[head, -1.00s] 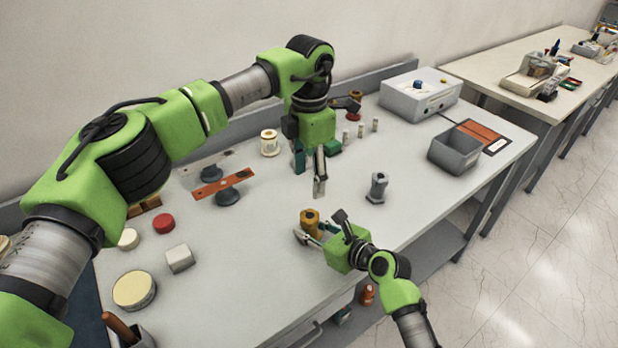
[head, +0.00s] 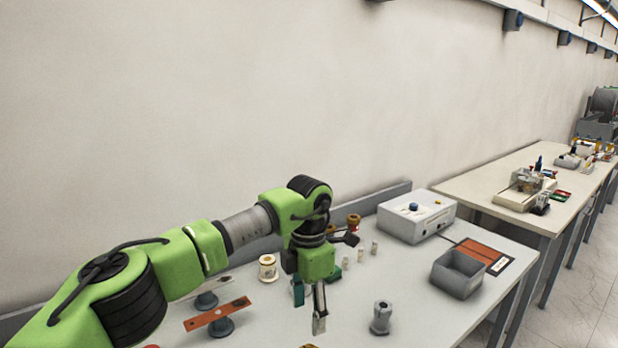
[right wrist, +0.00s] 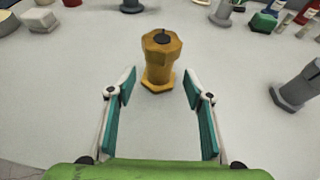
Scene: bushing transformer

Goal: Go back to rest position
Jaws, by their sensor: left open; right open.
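My left gripper (head: 309,305) hangs open and pointing down over the middle of the workbench (head: 275,325) in the head view. It holds nothing that I can see. My right gripper (right wrist: 159,92) shows only in the right wrist view, with its two teal-padded fingers spread wide. A brass-coloured hexagonal bushing (right wrist: 161,60) stands upright on the bench just ahead of and between those fingertips. The fingers appear apart from it, with bench surface showing on both sides.
A grey metal fitting (head: 381,318) stands right of my left gripper. Behind are a white spool (head: 268,268) and several small pale posts. A grey control box (head: 417,219) and an open grey bin (head: 458,274) stand at the right. An orange bar (head: 217,314) lies at left.

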